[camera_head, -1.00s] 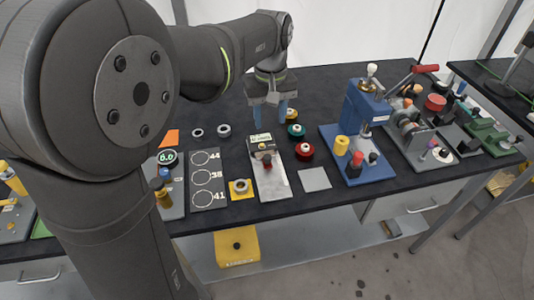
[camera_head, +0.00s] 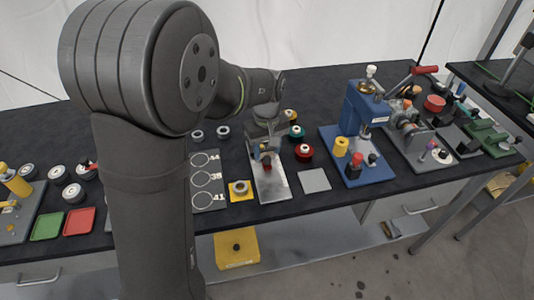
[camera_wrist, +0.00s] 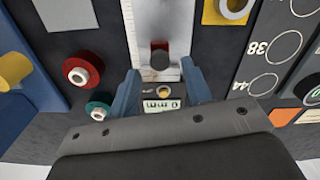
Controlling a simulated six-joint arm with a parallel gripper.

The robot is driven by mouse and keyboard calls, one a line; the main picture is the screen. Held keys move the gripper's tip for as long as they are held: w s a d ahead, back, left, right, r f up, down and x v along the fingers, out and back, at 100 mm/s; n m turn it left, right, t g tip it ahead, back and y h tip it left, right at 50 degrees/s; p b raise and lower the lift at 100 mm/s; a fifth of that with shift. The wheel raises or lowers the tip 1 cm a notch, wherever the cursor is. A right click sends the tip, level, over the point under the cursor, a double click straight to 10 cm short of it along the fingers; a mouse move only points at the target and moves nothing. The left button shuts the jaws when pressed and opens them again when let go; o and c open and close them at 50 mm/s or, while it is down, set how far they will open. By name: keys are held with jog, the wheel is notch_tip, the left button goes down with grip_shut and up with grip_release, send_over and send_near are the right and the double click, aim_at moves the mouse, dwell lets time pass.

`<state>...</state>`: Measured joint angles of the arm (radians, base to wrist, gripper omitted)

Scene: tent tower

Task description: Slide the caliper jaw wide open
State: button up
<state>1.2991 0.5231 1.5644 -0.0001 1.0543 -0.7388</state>
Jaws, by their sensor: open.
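The caliper (camera_head: 272,186) is a pale metal plate on the dark bench, with a ruled scale along it in the wrist view (camera_wrist: 150,22). Its sliding jaw carries a dark-red knob (camera_wrist: 160,57), which also shows in the head view (camera_head: 267,166). Its small display (camera_wrist: 162,104) seems to read 0 mm, upside down in the wrist view. My gripper (camera_wrist: 160,88) is open, its two blue fingers on either side of the caliper's display end. In the head view my gripper (camera_head: 265,153) is low over that end and partly hides it. I cannot tell whether the fingers touch anything.
Red (camera_head: 304,152) and teal (camera_head: 297,132) round pieces lie right of the caliper. A yellow block with a ring (camera_head: 240,190) and a numbered board (camera_head: 207,184) are on its left. A blue press (camera_head: 365,125) stands further right. A bare grey plate (camera_head: 314,180) lies between.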

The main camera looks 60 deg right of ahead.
jog(key=shift+f, duration=1.15)
jog(key=c, duration=0.9)
jog(key=s+a, duration=0.4)
jog(key=shift+s+a, duration=0.35)
jog(key=o, duration=0.9)
jog(key=shift+r, duration=0.1)
